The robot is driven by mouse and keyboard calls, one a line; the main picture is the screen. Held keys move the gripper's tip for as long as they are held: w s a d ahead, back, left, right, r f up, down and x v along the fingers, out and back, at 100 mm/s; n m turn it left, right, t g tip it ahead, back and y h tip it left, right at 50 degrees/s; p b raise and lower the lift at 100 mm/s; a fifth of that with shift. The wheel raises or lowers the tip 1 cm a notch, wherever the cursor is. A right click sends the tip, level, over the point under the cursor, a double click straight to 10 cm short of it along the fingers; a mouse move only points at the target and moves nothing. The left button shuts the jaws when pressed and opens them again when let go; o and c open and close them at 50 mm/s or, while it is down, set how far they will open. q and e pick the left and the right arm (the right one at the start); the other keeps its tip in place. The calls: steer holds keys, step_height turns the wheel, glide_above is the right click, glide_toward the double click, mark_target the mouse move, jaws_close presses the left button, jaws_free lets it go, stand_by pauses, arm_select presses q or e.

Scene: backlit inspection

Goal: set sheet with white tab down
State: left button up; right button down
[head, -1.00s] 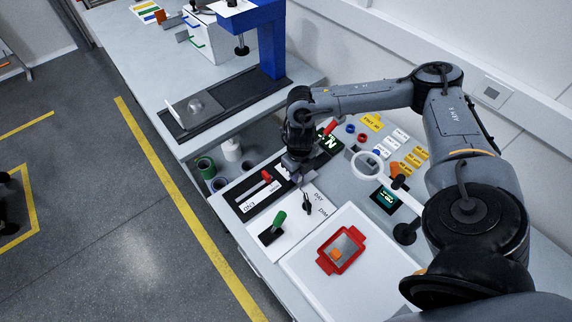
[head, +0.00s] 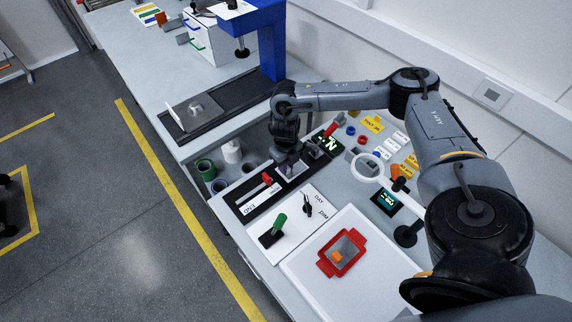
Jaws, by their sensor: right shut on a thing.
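My right gripper (head: 287,158) is shut and points down over the far part of the black strip with the red-handled lever. A small pale grey-violet sheet (head: 291,169) shows just under its fingers; I take it as the sheet held. Its white tab cannot be made out at this size, and the gripper hides part of it. I cannot tell whether the sheet touches the strip. A red frame (head: 325,265) with a grey sheet and an orange tab (head: 337,257) lies on the white panel (head: 300,275). My left gripper is not in view.
A red-handled lever (head: 267,179) and a green lever (head: 280,221) stand near the gripper. A ring magnifier (head: 367,166), a small lit display (head: 385,200) and yellow and white labels (head: 372,123) lie to the right. The white panel is mostly clear around the red frame.

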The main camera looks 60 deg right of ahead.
steer(key=shift+f, duration=0.2)
steer(key=c, duration=1.1)
jaws_free()
steer(key=shift+r, duration=0.1)
steer(key=shift+w+r, duration=0.1)
steer(key=shift+r, duration=0.5)
step_height(320, 180, up, 6)
steer(key=shift+r+p, duration=0.15)
steer(key=shift+p, duration=0.75)
step_height(320, 180, up, 5)
steer(key=p, duration=0.3)
steer(key=shift+p, duration=0.4)
